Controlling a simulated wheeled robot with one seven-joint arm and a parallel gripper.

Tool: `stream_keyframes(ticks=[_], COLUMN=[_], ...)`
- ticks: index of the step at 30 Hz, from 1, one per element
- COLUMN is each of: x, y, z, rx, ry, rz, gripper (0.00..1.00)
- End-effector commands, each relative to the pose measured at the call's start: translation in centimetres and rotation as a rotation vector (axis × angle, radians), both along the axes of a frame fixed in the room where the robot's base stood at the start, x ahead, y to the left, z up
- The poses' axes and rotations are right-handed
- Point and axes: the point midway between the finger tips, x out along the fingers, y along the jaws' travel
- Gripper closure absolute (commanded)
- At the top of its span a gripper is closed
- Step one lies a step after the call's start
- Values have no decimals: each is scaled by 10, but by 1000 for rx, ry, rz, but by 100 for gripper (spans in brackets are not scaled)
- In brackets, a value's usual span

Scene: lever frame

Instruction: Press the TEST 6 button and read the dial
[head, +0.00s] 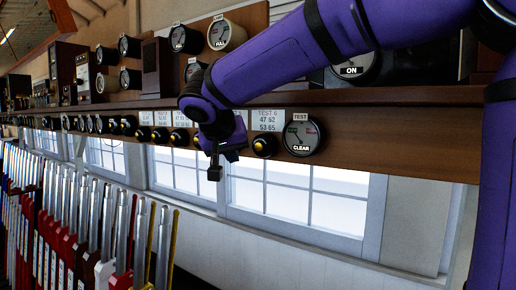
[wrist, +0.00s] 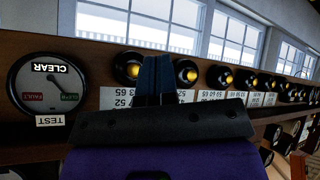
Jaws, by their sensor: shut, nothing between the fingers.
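The TEST 6 button (head: 264,145) is a black round knob with a yellow centre, under a white card headed TEST 6 (head: 267,120). The round dial (head: 302,135) beside it has a TEST tag and shows the word CLEAR. In the wrist view, which is upside down, the dial (wrist: 47,86) has red and green marks, and its needle appears to lean to the green side. My gripper (head: 215,173) is shut and empty, left of the TEST 6 button in the head view. In the wrist view its fingers (wrist: 155,76) overlap the right edge of that button (wrist: 126,67); contact cannot be told.
Several similar buttons (wrist: 187,73) with number cards line the same wooden shelf front. Instruments, including an ON dial (head: 351,70), stand above it. Windows (head: 290,195) lie behind and below. A row of coloured levers (head: 90,225) fills the lower left.

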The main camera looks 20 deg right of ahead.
Motion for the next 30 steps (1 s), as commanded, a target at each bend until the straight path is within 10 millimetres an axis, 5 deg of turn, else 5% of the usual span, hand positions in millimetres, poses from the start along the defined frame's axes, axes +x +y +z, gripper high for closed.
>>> stream_keyframes(ticks=[15, 30], x=[34, 43], y=[-52, -65], z=[0, 0], rx=[0, -1], ry=[2, 0], rz=[-3, 1], gripper=[100, 100])
